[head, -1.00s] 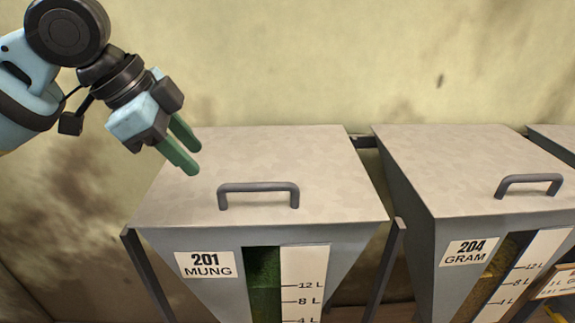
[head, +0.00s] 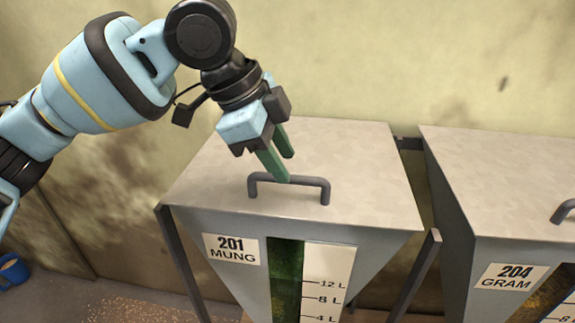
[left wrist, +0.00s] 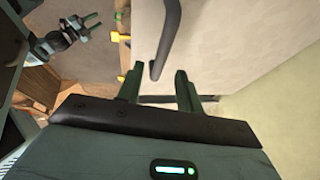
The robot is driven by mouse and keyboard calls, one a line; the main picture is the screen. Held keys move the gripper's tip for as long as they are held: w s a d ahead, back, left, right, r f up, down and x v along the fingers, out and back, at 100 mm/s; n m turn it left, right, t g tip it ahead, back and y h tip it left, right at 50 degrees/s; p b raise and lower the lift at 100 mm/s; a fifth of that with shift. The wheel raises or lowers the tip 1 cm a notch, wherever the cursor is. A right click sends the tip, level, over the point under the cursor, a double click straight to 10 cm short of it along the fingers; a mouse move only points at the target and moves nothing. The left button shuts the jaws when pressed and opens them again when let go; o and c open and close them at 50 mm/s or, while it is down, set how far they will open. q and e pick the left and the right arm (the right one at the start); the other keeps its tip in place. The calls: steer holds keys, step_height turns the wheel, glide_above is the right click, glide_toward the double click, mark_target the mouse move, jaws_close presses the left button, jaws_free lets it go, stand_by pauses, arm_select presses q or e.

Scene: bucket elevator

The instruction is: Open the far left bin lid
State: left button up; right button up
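The far left bin (head: 300,235), labelled 201 MUNG, has a flat grey lid (head: 350,150) lying shut on it. A dark bar handle (head: 318,182) stands near the lid's front edge. My left gripper (head: 283,168) is open, with green fingers pointing down at the handle. One fingertip overlaps the bar in the head view. In the left wrist view the fingers (left wrist: 158,85) are apart and the handle (left wrist: 168,35) shows just beyond and between their tips. I cannot tell whether they touch it. My right gripper (left wrist: 92,27) shows small in the left wrist view, its fingers apart.
A second bin (head: 465,215), labelled 204 GRAM, stands to the right with its lid (head: 500,180) shut and a narrow gap between. A wall (head: 400,60) rises behind.

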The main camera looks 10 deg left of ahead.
arm_select(q)
steer(key=shift+x, duration=1.3)
steer(key=shift+c, duration=0.4)
jaws_close()
